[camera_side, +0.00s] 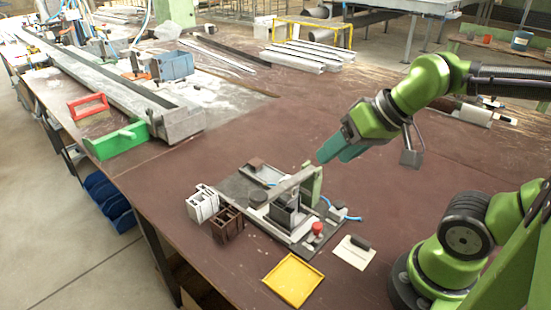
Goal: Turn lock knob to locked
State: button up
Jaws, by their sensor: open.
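The clamp fixture (290,236) sits on the brown bench, with a grey bar (292,187) lying across it and a green upright (312,186) at the bar's right end. A red knob (317,228) stands at the fixture's front right corner. I cannot tell which one is the lock knob, or its turn position. My gripper (334,156) has teal fingers pointing down and left. It is open and empty above and behind the fixture's right side, apart from both knobs.
White (201,204) and brown (227,223) blocks stand left of the fixture. A blue hose (351,217) runs at the fixture's right.

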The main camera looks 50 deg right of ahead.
aim_at(317, 225)
jog(key=w+f+n+g, duration=0.1)
jog(key=f+n+g, duration=0.1)
jog(key=f+n, duration=0.4)
jog(key=w+f+n+g+h, duration=0.1)
jog(key=f+n+g, duration=0.2)
jog(key=f+n, duration=0.4)
jog(key=w+f+n+g, duration=0.1)
jog(key=f+n+g, duration=0.1)
jog(key=f+n, duration=0.4)
jog(key=shift+a+f+n+g+h, duration=0.1)
jog(key=shift+f+n+g+h, duration=0.25)
jog(key=shift+n, duration=0.25)
grip_shut()
